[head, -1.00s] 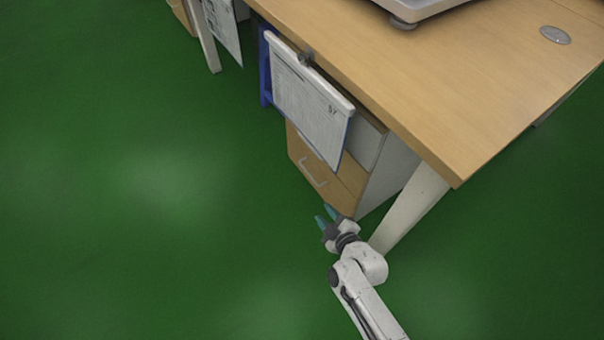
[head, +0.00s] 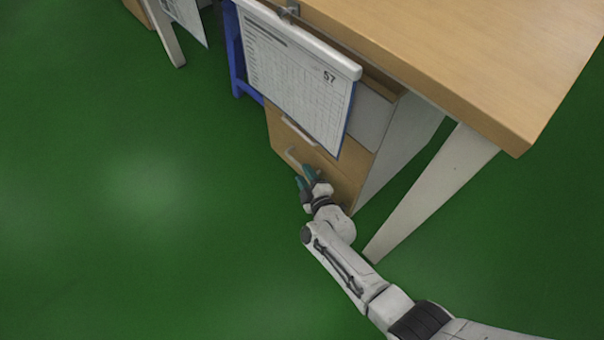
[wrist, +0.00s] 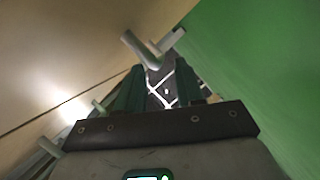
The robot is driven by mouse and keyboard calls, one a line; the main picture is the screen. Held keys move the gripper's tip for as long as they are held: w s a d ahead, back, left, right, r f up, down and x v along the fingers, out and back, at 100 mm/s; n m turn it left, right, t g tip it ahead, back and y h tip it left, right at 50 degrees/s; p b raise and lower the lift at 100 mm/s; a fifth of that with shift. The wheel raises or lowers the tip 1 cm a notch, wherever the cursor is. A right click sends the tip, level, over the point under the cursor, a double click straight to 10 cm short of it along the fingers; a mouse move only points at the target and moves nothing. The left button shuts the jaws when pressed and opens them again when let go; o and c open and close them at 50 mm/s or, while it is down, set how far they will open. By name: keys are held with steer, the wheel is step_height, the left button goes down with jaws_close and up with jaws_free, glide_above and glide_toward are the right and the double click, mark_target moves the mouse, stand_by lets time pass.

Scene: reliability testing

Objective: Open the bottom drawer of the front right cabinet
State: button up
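The front right cabinet (head: 368,185) stands under the desk with light wood drawer fronts. Its bottom drawer (head: 335,182) looks closed and carries a pale bar handle (head: 292,159). My gripper (head: 305,177) is open, its teal fingers close to the bottom drawer front, just below and right of that handle. In the wrist view, the two green fingers (wrist: 160,76) are apart. A pale bar handle (wrist: 150,50) lies just beyond the fingertips. I cannot tell whether the fingers touch it.
A clipboard with a printed sheet (head: 290,75) hangs from the desk edge (head: 430,75) and covers part of the upper drawers. A white desk leg (head: 435,190) stands right of the cabinet. The green floor (head: 140,220) to the left is clear.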

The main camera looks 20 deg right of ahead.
steer(key=shift+b+x, duration=0.45)
steer(key=shift+x, duration=0.8)
steer(key=shift+c, duration=0.2)
jaws_close()
